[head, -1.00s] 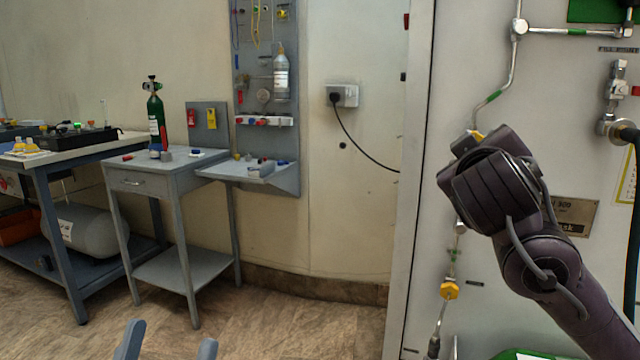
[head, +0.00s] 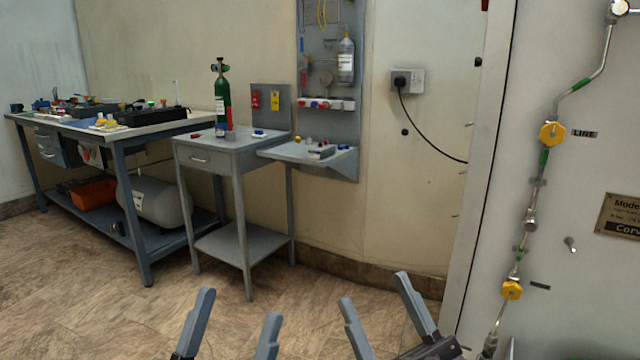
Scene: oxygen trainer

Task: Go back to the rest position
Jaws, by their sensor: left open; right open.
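My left gripper (head: 232,325) shows at the bottom edge of the head view, left of centre. Its two grey fingers are spread apart with nothing between them. My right gripper (head: 375,292) is to the right of it, also at the bottom edge. Its fingers are spread and empty. Both grippers are low, over the floor in the picture, and touch nothing that I can see. The arms behind them are mostly below the frame.
A white panel with a pipe and yellow valves (head: 552,134) stands close on the right. A small grey table (head: 245,142) with a green cylinder (head: 222,97) and a long workbench (head: 165,128) stand at the left. The floor (head: 90,300) before them is clear.

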